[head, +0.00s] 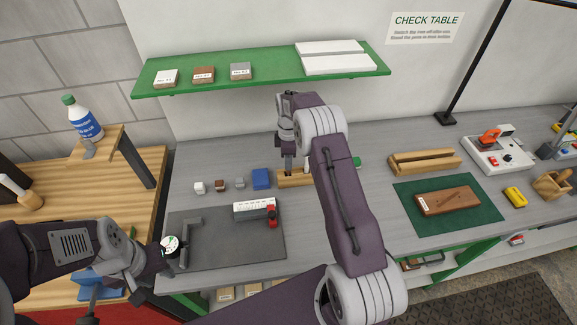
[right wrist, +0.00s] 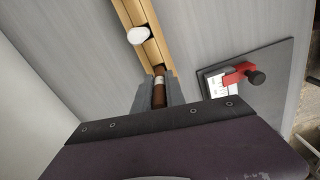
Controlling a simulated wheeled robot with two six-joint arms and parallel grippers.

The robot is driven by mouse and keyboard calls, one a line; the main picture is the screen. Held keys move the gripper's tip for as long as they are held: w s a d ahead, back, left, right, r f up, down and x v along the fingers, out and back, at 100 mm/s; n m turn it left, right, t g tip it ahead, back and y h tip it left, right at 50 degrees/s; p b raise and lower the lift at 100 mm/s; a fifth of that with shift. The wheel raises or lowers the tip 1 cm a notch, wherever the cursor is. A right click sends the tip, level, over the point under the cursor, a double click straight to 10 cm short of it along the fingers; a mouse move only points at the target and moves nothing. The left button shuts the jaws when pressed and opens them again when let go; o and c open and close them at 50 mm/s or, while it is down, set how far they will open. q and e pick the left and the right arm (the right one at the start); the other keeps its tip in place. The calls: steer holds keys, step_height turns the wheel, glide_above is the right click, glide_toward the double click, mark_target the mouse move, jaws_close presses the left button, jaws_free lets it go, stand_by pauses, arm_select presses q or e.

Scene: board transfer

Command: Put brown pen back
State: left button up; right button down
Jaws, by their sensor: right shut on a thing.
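In the right wrist view the brown pen (right wrist: 159,89), with a pale band, stands out between the two grey fingers of my right gripper (right wrist: 158,95). The gripper is shut on it. The pen's end is over or at the groove of a wooden pen rest (right wrist: 133,13); I cannot tell whether they touch. In the head view my right gripper (head: 296,172) is low over this wooden rest (head: 288,183), and the pen is not clearly visible there. My left gripper (head: 160,262) is at the grey mat's left edge, by a round dial; its fingers are unclear.
A white-tipped object (right wrist: 140,35) lies at the rest's groove. A blue block (head: 261,179) and small cubes stand left of the rest. A grey mat (head: 225,255) holds a white block with a red clamp. A green shelf (head: 270,78) hangs above.

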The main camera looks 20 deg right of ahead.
mark_target(288, 173)
step_height(288, 173, down, 3)
steer(key=shift+a+r+p, duration=0.1)
steer(key=shift+r+p, duration=0.1)
steer(key=shift+p, duration=0.15)
steer(key=shift+w+f, duration=0.1)
steer(key=shift+f+b, duration=0.45)
steer(key=c, duration=1.4)
jaws_free()
